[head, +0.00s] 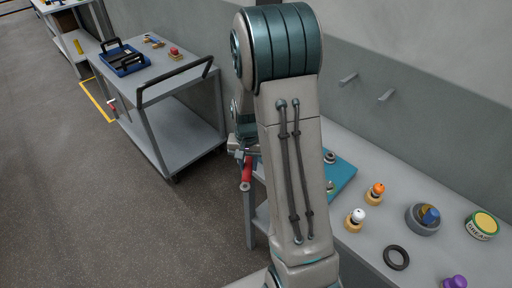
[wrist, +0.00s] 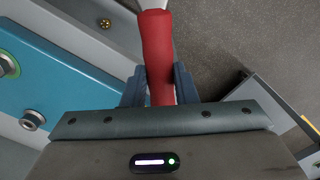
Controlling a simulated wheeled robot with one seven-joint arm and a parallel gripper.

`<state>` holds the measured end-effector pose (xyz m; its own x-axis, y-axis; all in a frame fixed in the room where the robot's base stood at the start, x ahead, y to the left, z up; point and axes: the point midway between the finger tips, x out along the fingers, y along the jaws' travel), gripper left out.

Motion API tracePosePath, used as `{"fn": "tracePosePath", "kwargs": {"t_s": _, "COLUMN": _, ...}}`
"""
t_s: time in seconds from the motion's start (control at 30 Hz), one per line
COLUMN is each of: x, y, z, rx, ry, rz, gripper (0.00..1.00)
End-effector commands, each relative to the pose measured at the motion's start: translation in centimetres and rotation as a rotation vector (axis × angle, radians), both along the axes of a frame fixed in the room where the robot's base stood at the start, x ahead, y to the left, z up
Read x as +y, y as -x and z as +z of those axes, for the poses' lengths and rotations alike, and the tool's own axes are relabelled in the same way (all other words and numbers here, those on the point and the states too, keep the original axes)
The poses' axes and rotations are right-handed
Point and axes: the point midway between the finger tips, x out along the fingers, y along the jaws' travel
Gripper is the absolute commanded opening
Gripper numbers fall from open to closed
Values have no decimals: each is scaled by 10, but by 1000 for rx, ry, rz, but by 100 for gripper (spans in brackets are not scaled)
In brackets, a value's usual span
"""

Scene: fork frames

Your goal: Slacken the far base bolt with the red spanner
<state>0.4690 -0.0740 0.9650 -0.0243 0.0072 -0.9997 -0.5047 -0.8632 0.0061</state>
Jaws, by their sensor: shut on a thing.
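My gripper (wrist: 159,78) is shut on the red handle of the spanner (wrist: 156,40). The spanner's grey shaft runs out of the top of the wrist view, so its working end is not seen there. In the head view the red spanner (head: 247,172) hangs below my gripper, left of my arm and left of the teal base plate (head: 343,172). Two bolts stand on the plate: the far bolt (head: 330,157) and a nearer one (head: 330,186), partly behind my arm. The wrist view shows the teal plate (wrist: 75,75) at left with two bolts, apart from the spanner.
The bench at right carries orange-topped (head: 375,193) and white-topped (head: 355,219) knobs, a grey bowl (head: 423,218), a black ring (head: 396,257), a grease tin (head: 482,225) and a purple knob (head: 455,282). A cart (head: 175,130) with a blue tray (head: 124,61) stands at left.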

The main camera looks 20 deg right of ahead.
Motion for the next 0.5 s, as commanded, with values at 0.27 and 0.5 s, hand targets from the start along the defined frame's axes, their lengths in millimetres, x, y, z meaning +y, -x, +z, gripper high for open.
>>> {"fn": "tracePosePath", "kwargs": {"t_s": 0.27, "x": -26, "y": 16, "z": 35, "rx": -1, "ry": -8, "rz": -225, "gripper": 0}}
{"fn": "tracePosePath", "kwargs": {"t_s": 0.5, "x": -26, "y": 15, "z": 34, "rx": -1, "ry": -8, "rz": -223, "gripper": 0}}
